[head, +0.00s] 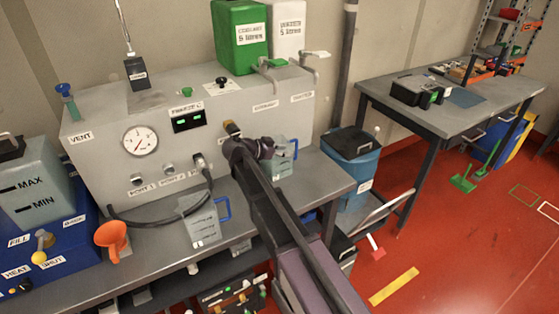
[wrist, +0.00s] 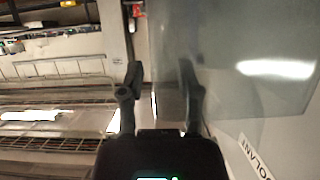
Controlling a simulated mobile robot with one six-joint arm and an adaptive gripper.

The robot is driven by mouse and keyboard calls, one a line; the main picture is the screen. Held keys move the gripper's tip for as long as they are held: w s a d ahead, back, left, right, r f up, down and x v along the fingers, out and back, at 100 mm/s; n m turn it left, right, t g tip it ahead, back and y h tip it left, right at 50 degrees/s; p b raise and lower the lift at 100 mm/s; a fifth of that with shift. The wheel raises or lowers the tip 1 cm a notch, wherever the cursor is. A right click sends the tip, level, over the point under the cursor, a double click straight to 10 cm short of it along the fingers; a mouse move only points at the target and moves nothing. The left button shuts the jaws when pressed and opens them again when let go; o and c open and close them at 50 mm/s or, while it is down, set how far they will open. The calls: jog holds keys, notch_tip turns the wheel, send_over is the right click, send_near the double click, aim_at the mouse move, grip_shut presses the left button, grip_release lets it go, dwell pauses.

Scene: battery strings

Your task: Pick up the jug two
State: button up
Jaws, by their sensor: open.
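Two translucent grey jugs with blue handles stand at the grey cabinet; I cannot read which is jug two. One jug (head: 203,224) is at the front of the bench, below the port with the black hose. The other jug (head: 281,165) is further right, partly hidden behind my gripper (head: 258,150). My gripper is at this right jug's upper left; whether it touches is unclear. In the wrist view my gripper (wrist: 160,85) has its two dark fingers apart. A smooth grey translucent surface (wrist: 225,100) fills the right side there, behind the right finger.
The grey cabinet (head: 105,155) with gauge and display stands behind the jugs. Green (head: 238,40) and white (head: 290,25) tanks with taps are on top. An orange funnel (head: 112,238) is at left. A blue bin (head: 355,165) stands right of the bench. Red floor is open at right.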

grip_shut()
jog(key=shift+r, duration=0.2)
dwell(0.5)
notch_tip(320, 180, up, 10)
jog(key=p, duration=1)
jog(key=shift+f, duration=0.2)
dwell(0.3)
